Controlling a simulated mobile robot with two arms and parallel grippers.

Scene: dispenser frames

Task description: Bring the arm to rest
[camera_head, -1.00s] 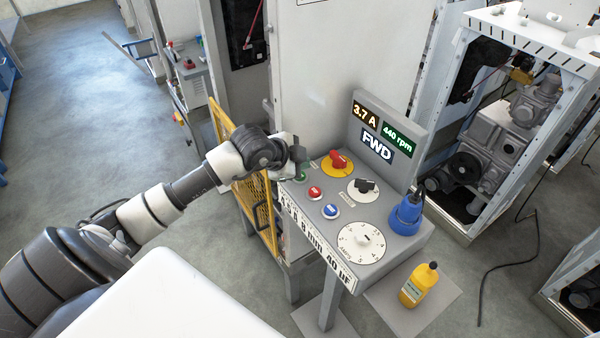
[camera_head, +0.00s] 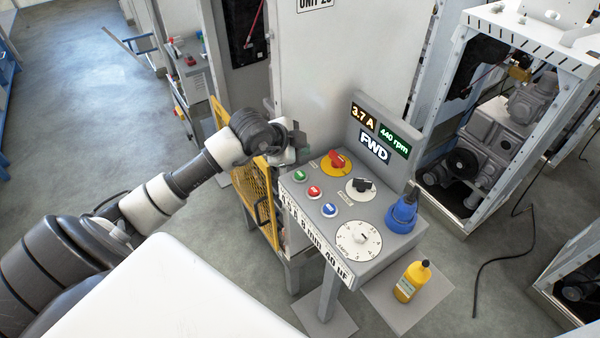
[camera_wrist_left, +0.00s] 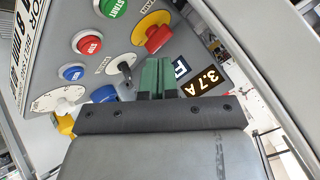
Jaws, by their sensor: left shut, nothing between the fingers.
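My left gripper (camera_head: 298,144) is shut and empty, behind the far left edge of the grey control panel (camera_head: 300,205) in the head view. In the left wrist view its green fingertips (camera_wrist_left: 155,78) are together, with the panel beyond. The green START button (camera_head: 299,175) is in plain sight and apart from the gripper. Beside it are the red STOP button (camera_head: 314,192) and a blue button (camera_head: 329,210). The display (camera_head: 374,147) reads 3.7 A, 440 rpm and FWD. My right gripper is in neither view.
The panel also carries a red switch on yellow (camera_head: 336,161), a black knob (camera_head: 361,185), a white dial (camera_head: 358,239) and a blue plug (camera_head: 402,213). A yellow mesh guard (camera_head: 264,215) stands close to the arm. A yellow bottle (camera_head: 412,281) stands below. Floor to the left is open.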

